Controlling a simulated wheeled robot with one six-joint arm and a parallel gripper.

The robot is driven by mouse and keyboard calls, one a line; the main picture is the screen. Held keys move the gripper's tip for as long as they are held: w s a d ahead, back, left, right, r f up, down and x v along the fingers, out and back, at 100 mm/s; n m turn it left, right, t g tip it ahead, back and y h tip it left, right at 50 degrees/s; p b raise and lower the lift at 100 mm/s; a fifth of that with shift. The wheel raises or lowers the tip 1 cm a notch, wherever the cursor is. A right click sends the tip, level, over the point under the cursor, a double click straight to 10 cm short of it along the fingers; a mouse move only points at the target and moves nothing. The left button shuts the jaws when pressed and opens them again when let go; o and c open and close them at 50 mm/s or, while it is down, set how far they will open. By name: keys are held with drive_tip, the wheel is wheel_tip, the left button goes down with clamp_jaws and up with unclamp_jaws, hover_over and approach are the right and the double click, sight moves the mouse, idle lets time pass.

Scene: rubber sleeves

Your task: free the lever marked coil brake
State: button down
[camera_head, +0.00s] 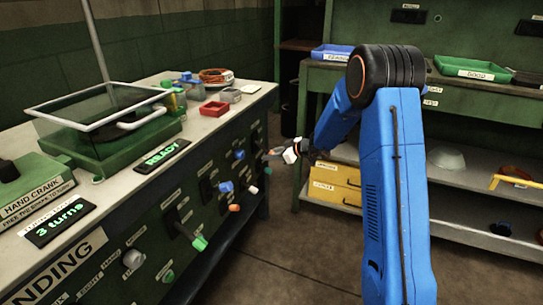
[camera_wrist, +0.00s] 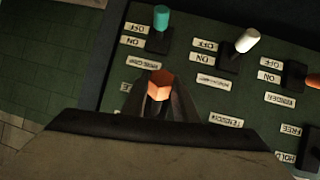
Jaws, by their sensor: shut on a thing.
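My gripper (camera_head: 272,152) is at the far end of the green panel front of the left bench. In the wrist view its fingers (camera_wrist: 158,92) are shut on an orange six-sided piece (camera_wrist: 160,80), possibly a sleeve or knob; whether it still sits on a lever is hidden. A dark lever (camera_wrist: 313,150) at the lower right edge stands by labels reading FREE and HOLD. I cannot read a coil brake label in either view. In the head view a black lever with a green tip (camera_head: 200,243) sticks out of the panel.
The wrist view shows a teal-tipped lever (camera_wrist: 161,18), a white-tipped one (camera_wrist: 246,40) and an orange-tipped one (camera_wrist: 313,80). A red tray (camera_head: 214,108) and a clear-lidded box (camera_head: 100,115) stand on the bench. Yellow drawers (camera_head: 335,185) are behind my arm. The floor between is clear.

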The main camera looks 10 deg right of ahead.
drive_tip(key=c, duration=1.4)
unclamp_jaws()
drive_tip(key=shift+f, duration=0.1)
drive_tip(key=v, duration=1.7)
drive_tip(key=shift+s, duration=0.2)
drive_tip(key=shift+d, duration=0.1)
drive_tip(key=shift+r, duration=0.25)
